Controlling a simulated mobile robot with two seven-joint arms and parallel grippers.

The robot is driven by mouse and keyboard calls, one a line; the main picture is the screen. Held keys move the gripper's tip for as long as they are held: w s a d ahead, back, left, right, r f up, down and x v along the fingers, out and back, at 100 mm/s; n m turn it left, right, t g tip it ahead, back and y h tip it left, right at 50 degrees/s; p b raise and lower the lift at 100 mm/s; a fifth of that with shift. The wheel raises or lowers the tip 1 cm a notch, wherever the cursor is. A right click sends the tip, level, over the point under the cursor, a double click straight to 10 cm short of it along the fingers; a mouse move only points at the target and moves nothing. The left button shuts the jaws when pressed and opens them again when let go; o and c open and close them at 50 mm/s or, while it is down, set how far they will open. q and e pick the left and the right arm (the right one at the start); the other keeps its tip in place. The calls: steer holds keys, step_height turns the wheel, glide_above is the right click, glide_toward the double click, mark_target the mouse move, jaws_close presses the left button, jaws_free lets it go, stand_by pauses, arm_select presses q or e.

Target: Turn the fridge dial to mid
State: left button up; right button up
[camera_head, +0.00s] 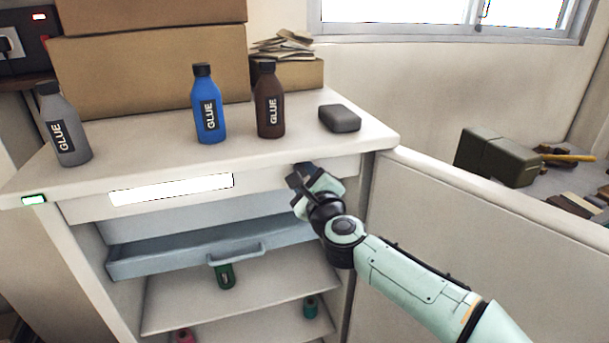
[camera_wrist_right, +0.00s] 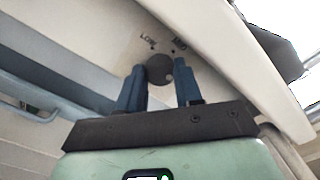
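The fridge (camera_head: 335,168) is a white open-fronted cabinet with shelves and a blue-grey drawer. In the right wrist view its dial (camera_wrist_right: 159,68) is a small round dark knob under the top edge, with a pale mark at its lower right. My right gripper (camera_head: 300,175) is at the fridge's upper right front and hides the dial in the head view. In the wrist view the right gripper (camera_wrist_right: 160,78) is open, its blue fingers either side of the dial; contact cannot be told. My left gripper is not in view.
A grey bottle (camera_head: 64,130), blue glue bottle (camera_head: 208,112), brown glue bottle (camera_head: 270,105) and dark grey block (camera_head: 340,118) stand on the fridge top. The drawer (camera_head: 200,252) sticks out left of my right arm. A pale panel (camera_head: 450,230) is at the right.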

steer(key=shift+c, duration=1.3)
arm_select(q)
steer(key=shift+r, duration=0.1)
arm_select(e)
steer(key=n, duration=0.3)
steer(key=shift+r+p, duration=0.1)
steer(key=shift+p, duration=0.3)
steer(key=n, duration=0.3)
steer(key=shift+n+p, duration=0.3)
steer(key=shift+p, duration=0.05)
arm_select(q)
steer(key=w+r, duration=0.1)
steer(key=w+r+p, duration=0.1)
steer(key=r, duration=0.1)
arm_select(e)
steer(key=n, duration=0.5)
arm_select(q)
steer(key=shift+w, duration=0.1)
